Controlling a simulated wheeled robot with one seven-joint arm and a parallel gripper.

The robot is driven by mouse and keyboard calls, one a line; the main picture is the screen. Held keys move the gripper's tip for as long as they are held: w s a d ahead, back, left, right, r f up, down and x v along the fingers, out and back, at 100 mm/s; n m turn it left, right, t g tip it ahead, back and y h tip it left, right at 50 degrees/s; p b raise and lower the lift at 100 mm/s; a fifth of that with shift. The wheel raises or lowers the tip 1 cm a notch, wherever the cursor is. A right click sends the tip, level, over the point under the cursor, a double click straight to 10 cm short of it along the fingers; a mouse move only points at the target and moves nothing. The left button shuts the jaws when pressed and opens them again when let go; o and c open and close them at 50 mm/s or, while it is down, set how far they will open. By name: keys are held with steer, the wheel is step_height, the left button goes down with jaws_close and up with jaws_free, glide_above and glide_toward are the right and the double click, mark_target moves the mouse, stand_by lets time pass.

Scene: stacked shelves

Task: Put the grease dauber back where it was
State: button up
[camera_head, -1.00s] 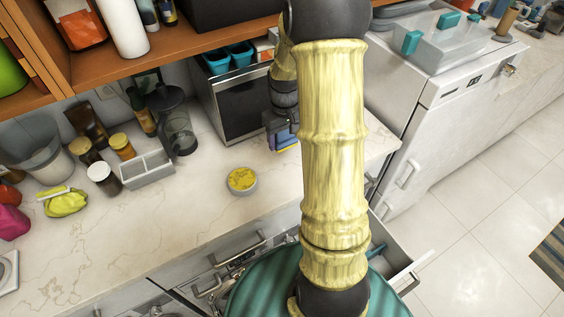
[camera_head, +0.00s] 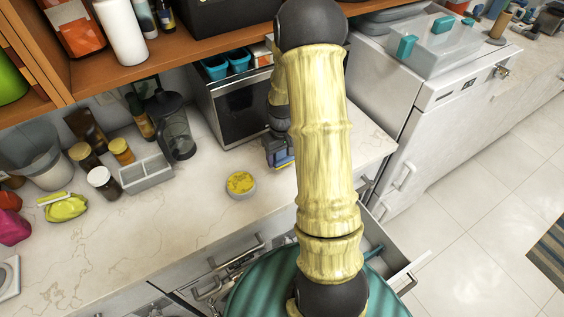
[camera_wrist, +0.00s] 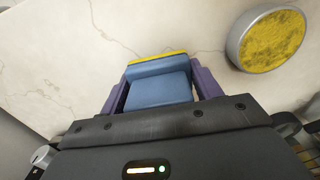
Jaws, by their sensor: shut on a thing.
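My gripper (camera_wrist: 152,90) is shut on a blue block-like thing with a yellow edge, which I take to be the grease dauber (camera_wrist: 158,84). Its purple fingers press on the block's two sides in the wrist view. In the head view my gripper (camera_head: 277,152) is over the white counter, in front of the dark oven and partly hidden by my arm. The dauber is hardly visible there. A round tin with a yellow top (camera_head: 241,184) sits on the counter left of my gripper; it also shows at the upper right of the wrist view (camera_wrist: 266,40).
A grey divided box (camera_head: 147,175), jars (camera_head: 103,182) and a blender-like cup (camera_head: 175,130) stand to the left. The oven (camera_head: 235,105) is behind. An open drawer (camera_head: 398,262) juts out below right. The counter front around the tin is clear.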

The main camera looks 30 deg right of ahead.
mark_target(282, 163)
steer(key=shift+f+p, duration=0.4)
steer(key=shift+f, duration=1.45)
steer(key=shift+f, duration=0.15)
steer(key=o, duration=1.1)
step_height(282, 163, up, 12)
steer(key=b, duration=0.3)
steer(key=shift+f, duration=0.15)
steer(key=shift+s+r, duration=0.1)
steer(key=shift+r, duration=0.3)
